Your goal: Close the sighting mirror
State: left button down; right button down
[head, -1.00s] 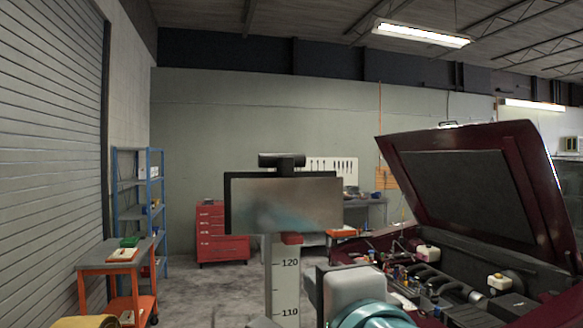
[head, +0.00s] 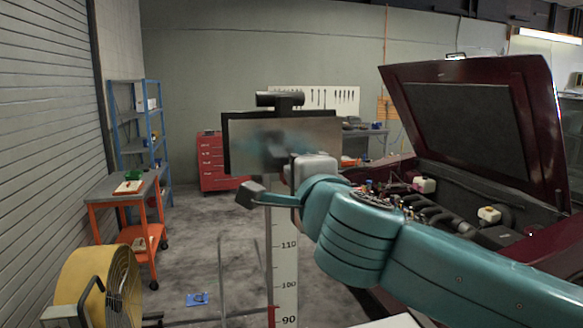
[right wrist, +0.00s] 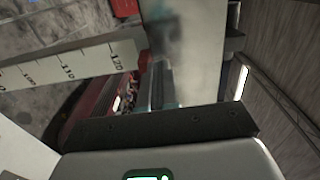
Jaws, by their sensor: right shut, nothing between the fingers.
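The sighting mirror (head: 300,128) is a flat reflective rectangular panel in front of a dark backing plate (head: 226,145), on top of an upright post with a number scale (head: 285,262). Part of the backing shows past the mirror's left and top edges. A teal reflection shows in the mirror. My right gripper (head: 285,161), on the teal arm from the right, is in front of the mirror's lower part and hides some of it. In the right wrist view the shut fingers (right wrist: 161,82) point at the mirror (right wrist: 190,45). I cannot tell whether they touch it. My left gripper is out of view.
A dark red car (head: 460,120) with its hood raised stands at right, close beyond my right arm. A yellow drum-shaped fan (head: 100,285) is at lower left. An orange cart (head: 125,205) and blue shelf (head: 135,120) stand by the left wall.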

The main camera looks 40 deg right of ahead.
aim_at(290, 151)
jog(key=x, duration=0.2)
jog(key=shift+w+d, duration=0.15)
jog(key=shift+w, duration=0.1)
jog(key=b, duration=0.1)
jog(key=f+b, duration=0.1)
jog(key=b, duration=0.1)
jog(key=shift+w+d+t, duration=0.2)
jog(key=shift+w+t, duration=0.05)
jog(key=shift+t, duration=0.15)
jog(key=shift+r+h+b, duration=0.3)
jog(key=shift+r+b, duration=0.05)
jog(key=shift+b, duration=0.1)
jog(key=shift+r, duration=0.15)
